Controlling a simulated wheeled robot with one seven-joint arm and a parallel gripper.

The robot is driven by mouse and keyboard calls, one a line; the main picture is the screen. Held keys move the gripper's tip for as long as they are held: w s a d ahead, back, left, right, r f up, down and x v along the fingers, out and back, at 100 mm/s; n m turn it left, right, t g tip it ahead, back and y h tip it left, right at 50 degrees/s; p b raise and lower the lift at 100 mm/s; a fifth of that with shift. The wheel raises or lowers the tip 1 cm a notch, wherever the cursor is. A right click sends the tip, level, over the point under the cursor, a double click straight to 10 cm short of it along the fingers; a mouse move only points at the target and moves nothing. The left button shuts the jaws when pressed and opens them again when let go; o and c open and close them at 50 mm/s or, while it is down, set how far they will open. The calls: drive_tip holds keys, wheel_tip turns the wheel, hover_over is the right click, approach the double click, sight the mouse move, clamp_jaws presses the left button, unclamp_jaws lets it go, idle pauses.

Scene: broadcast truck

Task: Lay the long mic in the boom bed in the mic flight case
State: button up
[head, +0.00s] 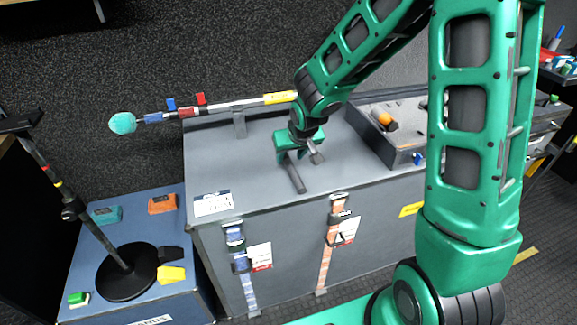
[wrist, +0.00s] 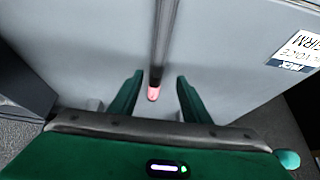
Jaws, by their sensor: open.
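A long dark rod, which looks like the long mic (head: 295,176), is at my gripper (head: 300,158) over the grey cabinet top. In the wrist view the dark rod (wrist: 161,45) runs from the top edge down between my two fingers (wrist: 158,88) and ends in a pink tip. The fingers stand apart with a gap on each side of the rod. Whether the rod lies flat on the surface is hard to tell. I cannot make out a boom bed or a mic flight case for certain.
A boom pole (head: 225,106) with a teal fluffy head (head: 122,123) lies behind on a support. A grey box (head: 400,150) with an orange item stands right of my gripper. A blue case (head: 190,290) with a black stand base (head: 126,272) is at left.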

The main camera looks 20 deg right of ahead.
sight(290, 163)
drive_tip(key=shift+s+d+x, duration=0.1)
drive_tip(key=shift+d+x, duration=0.05)
drive_tip(key=shift+x, duration=1.2)
drive_tip(key=shift+s+d+x, duration=0.15)
drive_tip(key=shift+x, duration=1.15)
drive_tip(key=shift+f, duration=0.1)
clamp_jaws()
